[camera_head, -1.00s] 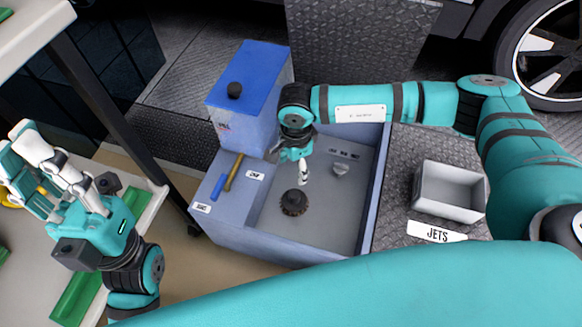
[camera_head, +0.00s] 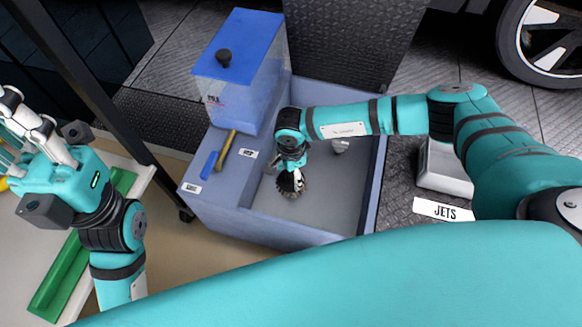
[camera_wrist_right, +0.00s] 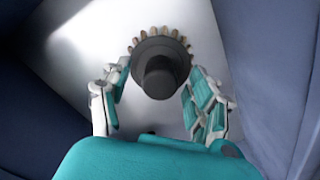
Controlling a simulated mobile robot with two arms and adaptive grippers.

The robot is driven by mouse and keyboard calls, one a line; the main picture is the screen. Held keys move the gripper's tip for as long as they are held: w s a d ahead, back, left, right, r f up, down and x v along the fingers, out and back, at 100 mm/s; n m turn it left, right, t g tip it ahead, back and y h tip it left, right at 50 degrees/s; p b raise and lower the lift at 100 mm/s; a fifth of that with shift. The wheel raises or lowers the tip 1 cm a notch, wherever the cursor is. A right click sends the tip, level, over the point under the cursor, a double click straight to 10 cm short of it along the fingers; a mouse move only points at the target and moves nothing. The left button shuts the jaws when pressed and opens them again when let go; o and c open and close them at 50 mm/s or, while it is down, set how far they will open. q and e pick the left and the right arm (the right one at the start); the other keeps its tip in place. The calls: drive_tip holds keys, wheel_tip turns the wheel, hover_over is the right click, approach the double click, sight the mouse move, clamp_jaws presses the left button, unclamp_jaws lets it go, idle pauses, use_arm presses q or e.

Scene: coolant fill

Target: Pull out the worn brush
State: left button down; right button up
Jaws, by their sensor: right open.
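The worn brush (camera_wrist_right: 160,62) is a dark round knob with a ring of tan bristles around it. It stands in the grey basin (camera_head: 325,205). In the head view the brush (camera_head: 291,184) is largely hidden by my right gripper (camera_head: 290,178). In the right wrist view my right gripper (camera_wrist_right: 160,100) is open, with fingers on both sides of the brush's knob; I cannot tell whether they touch it. My left gripper (camera_head: 22,140) is at the left edge, over the side table, partly cut off; its fingers look spread apart.
A blue tank (camera_head: 240,70) with a black knob stands behind the basin's left side. A brass-coloured brush handle (camera_head: 227,143) and a blue piece (camera_head: 209,165) lie on the ledge. A jet (camera_head: 340,146) is in the basin. A grey bin (camera_head: 445,170) stands right, by a JETS label (camera_head: 443,210).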

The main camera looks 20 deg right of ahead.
drive_tip(key=shift+f, duration=0.4)
drive_tip(key=c, duration=1.1)
drive_tip(key=o, duration=0.5)
drive_tip(key=shift+c, duration=0.2)
drive_tip(key=c, duration=0.3)
drive_tip(key=shift+c, duration=0.2)
drive_tip(key=shift+r, duration=0.3)
